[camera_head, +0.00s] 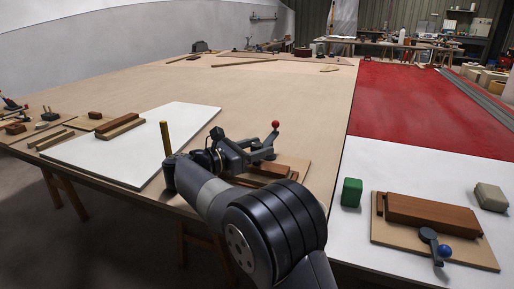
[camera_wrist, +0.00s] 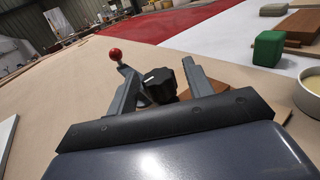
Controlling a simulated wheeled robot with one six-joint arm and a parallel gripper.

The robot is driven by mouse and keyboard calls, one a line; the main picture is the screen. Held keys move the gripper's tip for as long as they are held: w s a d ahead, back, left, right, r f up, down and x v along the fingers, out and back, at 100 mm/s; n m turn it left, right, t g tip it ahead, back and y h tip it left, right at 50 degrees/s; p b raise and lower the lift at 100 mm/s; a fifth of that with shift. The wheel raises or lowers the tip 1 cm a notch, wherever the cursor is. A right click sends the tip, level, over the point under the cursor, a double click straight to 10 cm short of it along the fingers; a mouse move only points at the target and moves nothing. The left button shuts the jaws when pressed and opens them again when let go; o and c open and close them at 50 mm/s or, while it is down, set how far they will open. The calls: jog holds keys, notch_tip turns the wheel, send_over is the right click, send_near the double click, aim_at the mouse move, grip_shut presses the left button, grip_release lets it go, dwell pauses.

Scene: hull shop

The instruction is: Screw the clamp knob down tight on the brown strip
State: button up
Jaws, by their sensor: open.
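The black lobed clamp knob (camera_wrist: 160,86) shows in the wrist view between the two fingers of my gripper (camera_wrist: 157,74). The fingers stand apart on either side of it, and I cannot tell whether either touches it. A brown strip (camera_head: 272,169) lies on a light board beside my gripper (camera_head: 245,152) in the head view. Part of brown wood also shows behind the right finger in the wrist view (camera_wrist: 217,87). A red ball on a lever (camera_head: 275,125) stands just beyond the gripper. My gripper and arm hide most of the clamp in the head view.
A gold-coloured upright rod (camera_head: 165,139) stands left of my arm. A white panel (camera_head: 135,150) with brown blocks lies farther left. At right are a green block (camera_head: 351,192), a blue-ball lever (camera_head: 444,251) and a large brown block (camera_head: 432,214). A bowl (camera_wrist: 309,92) is at the wrist view's right edge.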

jog(key=p+v, duration=0.1)
jog(key=v, duration=0.8)
jog(key=shift+s+a+p, duration=0.2)
jog(key=shift+a+p, duration=0.15)
jog(key=shift+s+a, duration=0.3)
jog(key=shift+a, duration=0.05)
